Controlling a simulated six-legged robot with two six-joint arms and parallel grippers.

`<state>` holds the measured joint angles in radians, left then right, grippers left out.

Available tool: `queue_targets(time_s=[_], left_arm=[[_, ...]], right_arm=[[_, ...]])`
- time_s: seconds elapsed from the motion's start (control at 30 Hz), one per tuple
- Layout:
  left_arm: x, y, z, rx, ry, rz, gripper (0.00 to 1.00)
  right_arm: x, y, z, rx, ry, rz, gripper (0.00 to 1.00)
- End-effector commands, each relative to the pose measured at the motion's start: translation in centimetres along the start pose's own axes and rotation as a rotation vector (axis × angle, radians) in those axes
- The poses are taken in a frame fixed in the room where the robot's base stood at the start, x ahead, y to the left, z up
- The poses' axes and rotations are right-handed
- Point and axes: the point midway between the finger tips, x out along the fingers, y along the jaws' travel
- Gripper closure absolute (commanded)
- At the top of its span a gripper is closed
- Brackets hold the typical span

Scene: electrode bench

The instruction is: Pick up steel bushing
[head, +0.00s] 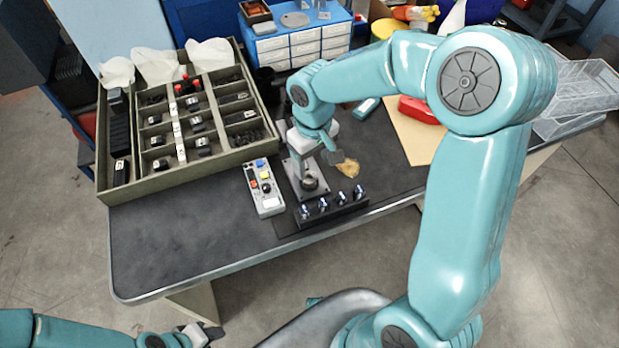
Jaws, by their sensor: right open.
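A small round metal piece (311,184), perhaps the steel bushing, sits on the grey base of a small press-like fixture (293,168). Directly in front, a black rack (335,208) holds several small shiny metal pieces upright; I cannot tell whether any of these is a bushing. My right gripper (336,156) is open just above and to the right of the round piece, pointing down, apart from it as far as I can see. Its fingers are small and partly hidden by the wrist. My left gripper (211,333) is low at the bottom left, away from the bench; its jaw opening is unclear.
A grey control box (263,188) with coloured buttons stands left of the fixture. A large divided tray (108,184) fills the bench's left back. A tan piece (349,168) lies right of the fixture. A red object (420,109) lies behind right. The bench's front left (180,240) is clear.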

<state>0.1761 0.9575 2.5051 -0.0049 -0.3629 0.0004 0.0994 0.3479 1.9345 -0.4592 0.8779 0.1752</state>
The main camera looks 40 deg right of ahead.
Motion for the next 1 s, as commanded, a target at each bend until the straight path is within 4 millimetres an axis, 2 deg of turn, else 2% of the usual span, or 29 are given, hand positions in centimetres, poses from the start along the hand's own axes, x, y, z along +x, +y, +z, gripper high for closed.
queue_targets(time_s=[0.4, 0.67, 0.83, 0.87, 1.0], left_arm=[[0.1, 0.0, 0.0, 0.0, 0.001, 0.0, 0.57], [0.1, 0.0, 0.0, 0.0, 0.001, 0.0, 0.57], [0.1, 0.0, 0.0, 0.0, 0.0, 0.0, 0.57], [0.1, 0.0, 0.0, 0.0, 0.0, 0.0, 0.57], [0.1, 0.0, 0.0, 0.0, 0.001, 0.0, 0.57]], right_arm=[[5.2, -0.6, -0.1, 0.0, -0.002, 0.0, 0.33], [5.4, -0.6, -0.1, 0.0, 0.001, 0.0, 0.33], [5.4, -0.7, -0.1, 0.0, 0.001, 0.0, 0.88], [5.4, -0.7, -0.1, 0.0, 0.001, 0.0, 0.94], [5.4, -0.7, -0.1, 0.0, 0.001, 0.0, 0.94]])
